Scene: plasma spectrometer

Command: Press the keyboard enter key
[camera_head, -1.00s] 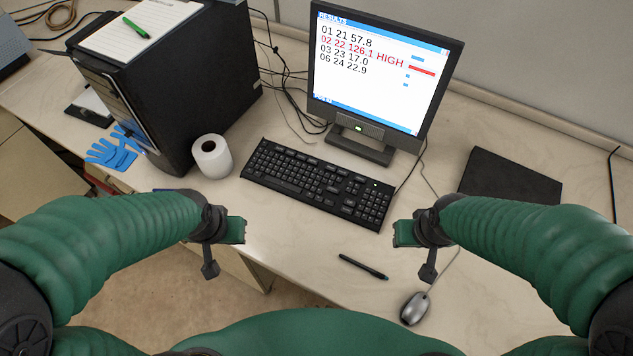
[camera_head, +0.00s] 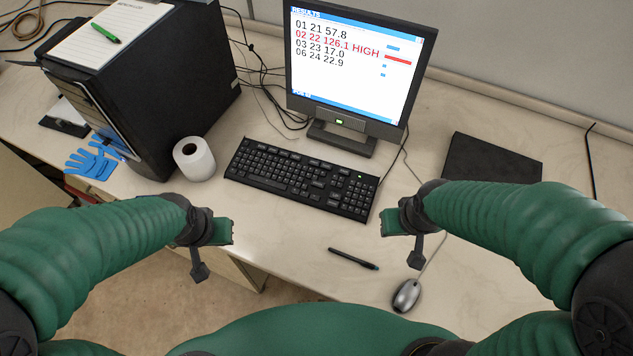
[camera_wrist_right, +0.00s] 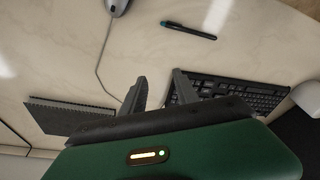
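The black keyboard (camera_head: 300,180) lies on the desk in front of the monitor, with a small green light near its right end. Its enter key is too small to tell apart. My left gripper (camera_head: 222,232) is in front of the keyboard's left end, apart from it; its fingers are not clear. My right gripper (camera_head: 391,222) is just right of and in front of the keyboard's right end in the picture, touching no key. In the right wrist view its two fingers (camera_wrist_right: 160,90) stand apart and empty, with part of the keyboard (camera_wrist_right: 240,92) beyond them.
The monitor (camera_head: 355,65) shows a results list. A black computer case (camera_head: 165,95) and a white roll (camera_head: 194,160) stand left. A black pen (camera_head: 353,258) and silver mouse (camera_head: 407,295) lie in front. Desk between grippers is mostly clear.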

